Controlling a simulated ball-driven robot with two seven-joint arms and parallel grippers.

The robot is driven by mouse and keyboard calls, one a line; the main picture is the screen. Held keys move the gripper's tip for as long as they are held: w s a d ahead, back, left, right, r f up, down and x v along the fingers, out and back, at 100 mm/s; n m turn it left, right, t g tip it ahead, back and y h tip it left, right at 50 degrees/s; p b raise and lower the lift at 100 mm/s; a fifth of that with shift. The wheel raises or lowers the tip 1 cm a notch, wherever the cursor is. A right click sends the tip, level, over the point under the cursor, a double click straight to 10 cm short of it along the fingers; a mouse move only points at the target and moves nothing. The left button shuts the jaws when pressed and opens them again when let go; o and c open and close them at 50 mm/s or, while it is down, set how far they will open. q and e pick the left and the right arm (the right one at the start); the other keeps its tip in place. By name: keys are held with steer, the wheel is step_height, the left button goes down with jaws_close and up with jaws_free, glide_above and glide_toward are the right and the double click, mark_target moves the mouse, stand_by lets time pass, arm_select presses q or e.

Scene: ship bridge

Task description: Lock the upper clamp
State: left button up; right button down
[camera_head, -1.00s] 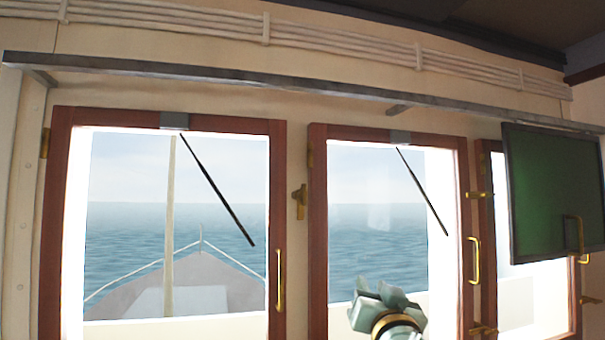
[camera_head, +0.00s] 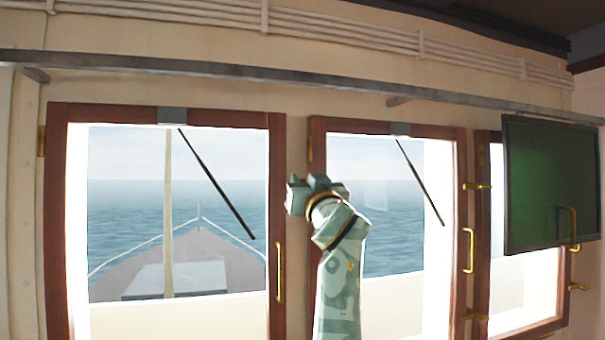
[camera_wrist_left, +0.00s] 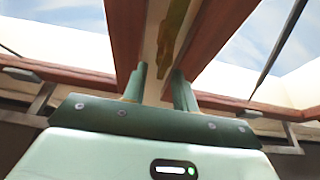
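My left gripper (camera_head: 298,190) is raised in front of the wall strip between the left and middle windows. In the left wrist view its two fingers (camera_wrist_left: 160,88) stand apart with a gap between them. A brass clamp (camera_wrist_left: 172,35) shows beyond the fingertips, on the pale strip between two red-brown window frames. It appears apart from the fingers. In the head view my gripper covers this clamp. Another brass clamp (camera_head: 476,186) sits at upper height between the middle and right windows, with a lower one (camera_head: 474,315) below it. My right gripper is out of view.
The left window frame (camera_head: 277,220) and middle window frame (camera_head: 318,155) flank my gripper. Brass handles (camera_head: 280,272) (camera_head: 468,250) stick out from the frames. A grey rail (camera_head: 240,72) runs above. A green screen (camera_head: 550,185) hangs at the right.

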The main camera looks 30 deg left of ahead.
arm_select(q)
steer(key=shift+x, duration=0.95)
jaws_close()
steer(key=shift+p, duration=0.3)
